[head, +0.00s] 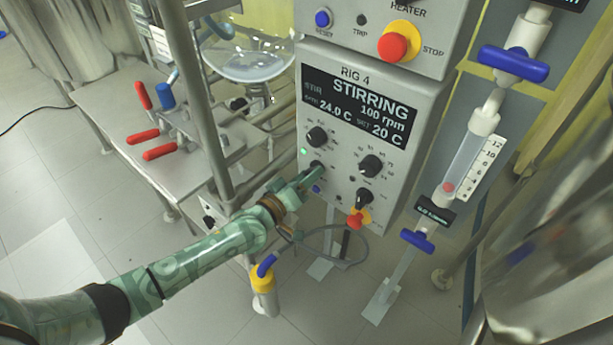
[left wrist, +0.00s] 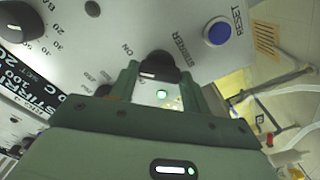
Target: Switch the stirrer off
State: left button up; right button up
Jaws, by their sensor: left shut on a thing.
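The control panel (head: 338,120) of RIG 4 has a display (head: 360,105) reading STIRRING, 100 rpm, 24.0 C and set 20 C. The stirrer switch is a black knob (head: 317,166) at the panel's lower left; in the left wrist view this knob (left wrist: 158,64) has the label STIRRER and the word ON beside it. My left gripper (head: 309,177) is shut on the knob, one finger on each side, and partly hides it. It also shows in the left wrist view (left wrist: 160,80). A green light shows just below the knob there. My right gripper is not in view.
A blue RESET button (left wrist: 217,31) sits close beside the knob. Other black knobs (head: 371,166) are to its right. A red stop button (head: 393,46) is on the heater box above. A metal frame post (head: 200,100) stands left of the panel, near my arm.

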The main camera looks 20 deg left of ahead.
pick_arm(q)
jog(key=n, duration=0.8)
jog(key=shift+f+n, duration=0.1)
jog(key=shift+n, duration=0.3)
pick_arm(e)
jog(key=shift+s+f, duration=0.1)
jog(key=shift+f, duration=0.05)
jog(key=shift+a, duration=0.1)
pick_arm(q)
jog(key=o, duration=1)
jog(key=shift+s, duration=0.1)
jog(key=p+v, duration=0.3)
jog(key=v, duration=1.3)
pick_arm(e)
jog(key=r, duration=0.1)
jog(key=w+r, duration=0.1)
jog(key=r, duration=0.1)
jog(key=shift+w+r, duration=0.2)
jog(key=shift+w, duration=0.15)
pick_arm(q)
jog(key=shift+s+a, duration=0.1)
